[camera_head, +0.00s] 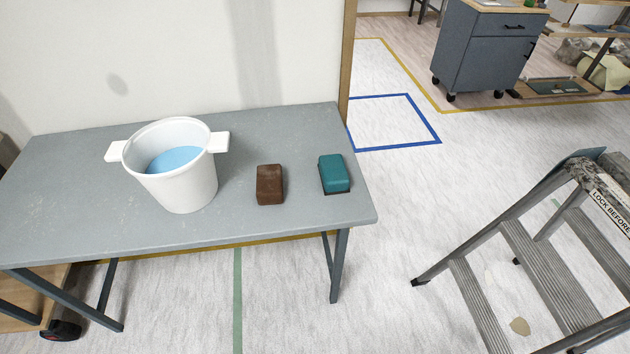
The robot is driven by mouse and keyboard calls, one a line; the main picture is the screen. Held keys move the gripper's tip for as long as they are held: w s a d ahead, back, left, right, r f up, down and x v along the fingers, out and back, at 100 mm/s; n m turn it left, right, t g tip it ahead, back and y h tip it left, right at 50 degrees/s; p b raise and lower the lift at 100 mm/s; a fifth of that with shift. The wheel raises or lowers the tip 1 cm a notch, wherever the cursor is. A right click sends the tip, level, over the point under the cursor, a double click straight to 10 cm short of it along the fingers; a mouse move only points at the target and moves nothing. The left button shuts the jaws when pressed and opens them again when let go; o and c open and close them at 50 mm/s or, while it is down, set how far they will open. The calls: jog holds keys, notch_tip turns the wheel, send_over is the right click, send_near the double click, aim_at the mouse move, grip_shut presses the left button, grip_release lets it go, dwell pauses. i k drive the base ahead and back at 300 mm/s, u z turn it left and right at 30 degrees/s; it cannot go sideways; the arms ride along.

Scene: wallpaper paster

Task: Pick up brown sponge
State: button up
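The brown sponge (270,184) is a small dark brown block lying on the grey table (110,222). It sits between a white bucket on its left and a teal block on its right, apart from both. Its top and front faces show and nothing covers it. My gripper is not in view.
The white bucket (188,186) with side handles holds blue liquid. The teal block (334,174) lies near the table's right end. A stepladder (545,270) stands at the right. A wall is behind the table. Open floor (390,215) lies between table and ladder.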

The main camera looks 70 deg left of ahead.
aim_at(269, 182)
jog(key=z, duration=0.05)
jog(key=i, duration=0.9)
jog(key=u, duration=3.2)
jog(key=i, duration=0.5)
jog(key=z, duration=0.1)
